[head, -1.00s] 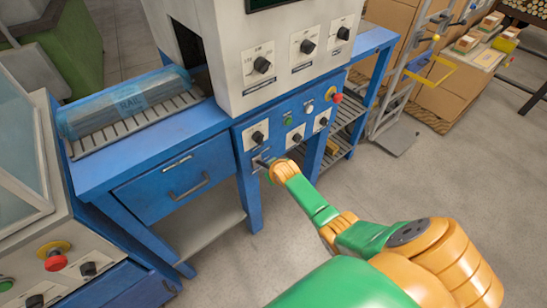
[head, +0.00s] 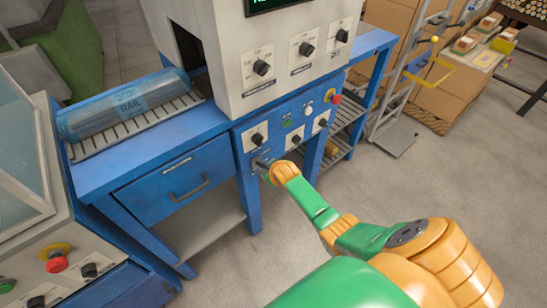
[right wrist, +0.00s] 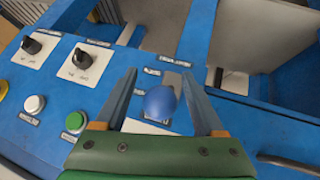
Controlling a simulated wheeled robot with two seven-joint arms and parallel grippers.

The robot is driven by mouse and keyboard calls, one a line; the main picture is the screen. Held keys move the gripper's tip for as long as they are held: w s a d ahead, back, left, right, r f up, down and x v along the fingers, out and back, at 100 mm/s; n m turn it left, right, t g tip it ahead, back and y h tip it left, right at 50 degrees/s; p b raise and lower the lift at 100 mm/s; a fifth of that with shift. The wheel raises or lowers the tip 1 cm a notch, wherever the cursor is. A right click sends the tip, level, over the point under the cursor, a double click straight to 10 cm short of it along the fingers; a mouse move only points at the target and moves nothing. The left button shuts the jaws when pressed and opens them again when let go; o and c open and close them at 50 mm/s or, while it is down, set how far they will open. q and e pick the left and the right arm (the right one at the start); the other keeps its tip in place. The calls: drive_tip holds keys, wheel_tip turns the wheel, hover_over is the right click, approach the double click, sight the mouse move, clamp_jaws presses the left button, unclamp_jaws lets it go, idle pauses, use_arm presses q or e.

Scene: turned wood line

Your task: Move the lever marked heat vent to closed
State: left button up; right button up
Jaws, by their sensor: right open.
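In the right wrist view a round blue knob (right wrist: 160,102) stands between the two fingers of my right gripper (right wrist: 160,76). The fingers are apart, one on each side of the knob, with no clear sign of contact. A pale plate (right wrist: 146,127) shows partly below the knob; its marking cannot be read. In the head view my right gripper (head: 263,164) is at the lower left of the blue front panel (head: 276,148), below a black rotary switch (head: 257,139). The lever there is mostly hidden by the gripper. My left gripper is not in view.
Beside the work spot are rotary switches (right wrist: 83,62), a green button (right wrist: 75,122) and a white button (right wrist: 35,104). A red button (head: 335,98) sits at the panel's right end. A drawer (head: 178,184) is to the left. The floor to the right (head: 400,190) is clear.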

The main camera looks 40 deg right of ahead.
drive_tip(key=p+v, duration=0.3)
drive_tip(key=v, duration=0.3)
drive_tip(key=shift+r, duration=0.3)
drive_tip(key=shift+s, duration=0.1)
